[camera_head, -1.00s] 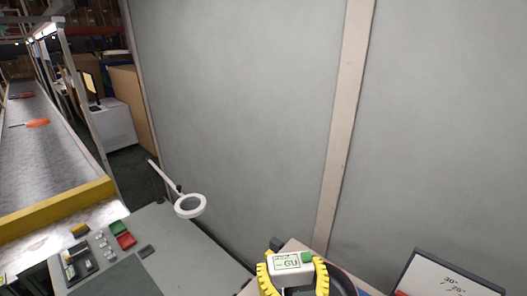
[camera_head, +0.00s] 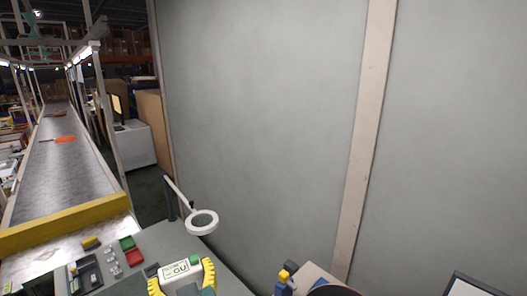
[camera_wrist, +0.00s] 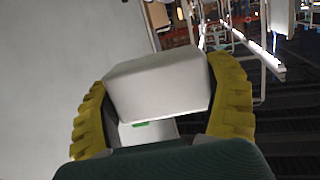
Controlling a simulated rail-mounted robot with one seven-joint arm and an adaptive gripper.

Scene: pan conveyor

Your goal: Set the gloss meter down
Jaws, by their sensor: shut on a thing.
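The gloss meter (camera_head: 176,271) is a small white box with a green button and a label ending in "GU". My gripper (camera_head: 182,279), with yellow ribbed fingers, is shut on it in the head view, at the bottom of the picture over the front part of the grey bench (camera_head: 226,264). In the wrist view the white body of the meter (camera_wrist: 158,84) sits between both yellow fingers. A bit of green shows under it. Whether the meter touches the bench cannot be told.
A conveyor (camera_head: 62,180) with a yellow end bar (camera_head: 62,226) runs away at left. A grey wall (camera_head: 262,120) stands behind.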

